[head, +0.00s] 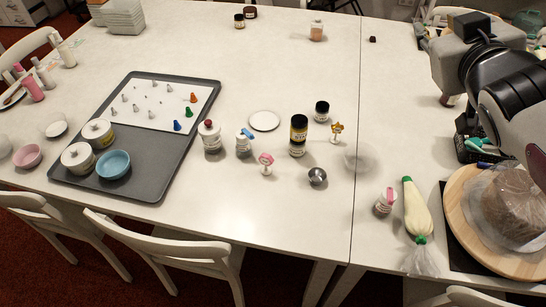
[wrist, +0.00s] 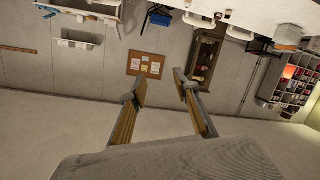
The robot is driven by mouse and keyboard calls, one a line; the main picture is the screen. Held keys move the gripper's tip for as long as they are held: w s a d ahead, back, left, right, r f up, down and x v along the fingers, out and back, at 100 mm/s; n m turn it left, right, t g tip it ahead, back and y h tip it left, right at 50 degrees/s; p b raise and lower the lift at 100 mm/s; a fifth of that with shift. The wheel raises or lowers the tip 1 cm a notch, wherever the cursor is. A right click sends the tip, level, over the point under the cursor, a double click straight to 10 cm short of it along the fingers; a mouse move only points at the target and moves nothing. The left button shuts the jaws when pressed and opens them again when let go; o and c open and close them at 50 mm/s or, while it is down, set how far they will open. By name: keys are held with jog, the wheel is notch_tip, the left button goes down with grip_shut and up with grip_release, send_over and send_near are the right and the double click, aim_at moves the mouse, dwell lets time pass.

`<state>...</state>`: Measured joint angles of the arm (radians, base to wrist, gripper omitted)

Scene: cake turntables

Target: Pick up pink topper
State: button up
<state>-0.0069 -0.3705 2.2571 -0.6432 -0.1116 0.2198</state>
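The pink topper (head: 266,161) stands upright near the front middle of the table in the head view, its pink top on a small white base. A similar yellow-orange topper (head: 336,130) stands to its right and farther back. My gripper (wrist: 160,82) shows in the wrist view with its two fingers apart and nothing between them. It faces the room, with a wall and a notice board beyond it. My arm is at the upper right of the head view, well away from the pink topper. The topper does not show in the wrist view.
A small metal cup (head: 317,176) stands right of the pink topper, and a dark bottle (head: 298,136) behind it. A grey tray (head: 150,178), a piping bag (head: 413,210) and a wooden turntable (head: 466,232) flank the area. The table in front is clear.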

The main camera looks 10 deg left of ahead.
jog(key=w+a+f+n+g+y, duration=0.1)
jog(key=w+a+f+n+y, duration=0.25)
jog(key=w+a, duration=0.2)
jog(key=w+a+f+n+g+y, duration=0.1)
jog(key=w+a+f+n+y, duration=0.1)
jog(key=w+a+n+y, duration=0.4)
jog(key=n+g+y, duration=0.2)
jog(key=g, duration=0.5)
send_over(273, 160)
jog(key=w+d, duration=0.5)
jog(key=d, duration=0.2)
notch_tip(273, 160, down, 23)
jog(key=s+f+g, duration=0.1)
jog(key=s+f, duration=0.1)
jog(key=f, duration=0.4)
jog(key=s+a+f+g, duration=0.1)
jog(key=s+f, duration=0.1)
jog(key=f, duration=0.4)
jog(key=s+a+f+g+y, duration=0.1)
jog(key=s+f+g, duration=0.1)
jog(key=f, duration=0.4)
jog(key=shift+a+f+m, duration=0.2)
jog(key=shift+f+m, duration=0.1)
jog(key=shift+m, duration=0.05)
jog(key=shift+w, duration=0.1)
jog(key=shift+x, duration=1.3)
